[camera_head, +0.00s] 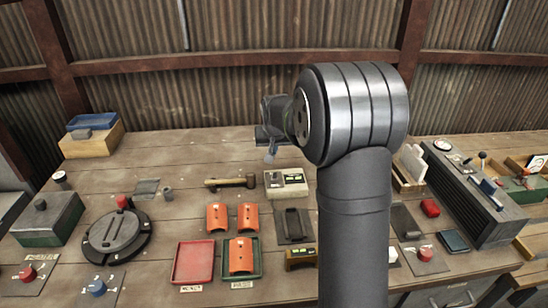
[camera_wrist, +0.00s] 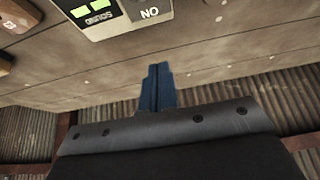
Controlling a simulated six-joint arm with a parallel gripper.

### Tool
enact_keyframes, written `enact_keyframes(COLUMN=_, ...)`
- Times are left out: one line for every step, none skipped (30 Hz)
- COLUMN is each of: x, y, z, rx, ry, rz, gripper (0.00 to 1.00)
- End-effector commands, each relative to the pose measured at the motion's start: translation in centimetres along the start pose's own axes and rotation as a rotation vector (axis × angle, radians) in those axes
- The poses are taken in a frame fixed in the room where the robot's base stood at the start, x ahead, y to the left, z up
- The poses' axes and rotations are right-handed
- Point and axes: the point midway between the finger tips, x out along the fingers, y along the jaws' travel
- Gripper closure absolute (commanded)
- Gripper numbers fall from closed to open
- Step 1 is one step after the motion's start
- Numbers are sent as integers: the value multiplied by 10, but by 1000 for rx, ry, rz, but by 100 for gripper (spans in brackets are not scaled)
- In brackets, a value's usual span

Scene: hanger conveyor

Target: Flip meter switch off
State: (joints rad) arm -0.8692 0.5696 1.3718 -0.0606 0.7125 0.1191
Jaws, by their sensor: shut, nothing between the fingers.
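The meter (camera_head: 286,183) is a small beige box with a dark display, standing on the wooden table left of my arm. My gripper (camera_wrist: 158,70) has blue fingers that are shut together and empty. In the head view my gripper (camera_head: 270,156) is above the table, behind the meter and apart from it.
A hammer (camera_head: 230,182) lies left of the meter, and a dark pad with a black part (camera_head: 293,224) lies in front. Orange pieces (camera_head: 217,217) and a red tray (camera_head: 193,262) are front left. A long grey console (camera_head: 475,200) stands right. The table behind the hammer is clear.

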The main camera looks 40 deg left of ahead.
Motion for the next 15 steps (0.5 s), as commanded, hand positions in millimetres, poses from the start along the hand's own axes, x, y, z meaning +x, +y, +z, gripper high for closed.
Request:
enact_keyframes(x=-8, y=0, z=-2, rx=0, ry=4, rz=-1, gripper=100)
enact_keyframes(x=-15, y=0, z=1, rx=0, ry=3, rz=0, gripper=100)
enact_keyframes(x=-22, y=0, z=4, rx=0, ry=3, rz=0, gripper=100)
enact_keyframes(x=-28, y=0, z=5, rx=0, ry=3, rz=0, gripper=100)
enact_keyframes(x=-34, y=0, z=7, rx=0, ry=3, rz=0, gripper=100)
enact_keyframes(x=-41, y=0, z=9, rx=1, ry=4, rz=0, gripper=100)
enact_keyframes(x=-46, y=0, z=10, rx=1, ry=4, rz=0, gripper=100)
enact_keyframes(x=-51, y=0, z=13, rx=1, ry=2, rz=0, gripper=100)
enact_keyframes(x=-58, y=0, z=14, rx=1, ry=2, rz=0, gripper=100)
enact_keyframes(x=-63, y=0, z=16, rx=1, ry=3, rz=0, gripper=100)
enact_keyframes(x=-68, y=0, z=17, rx=1, ry=3, rz=0, gripper=100)
enact_keyframes(x=-73, y=0, z=19, rx=1, ry=3, rz=0, gripper=100)
enact_keyframes(x=-76, y=0, z=20, rx=1, ry=2, rz=0, gripper=100)
enact_keyframes(x=-80, y=0, z=21, rx=1, ry=1, rz=0, gripper=100)
enact_keyframes(x=-84, y=0, z=23, rx=1, ry=1, rz=0, gripper=100)
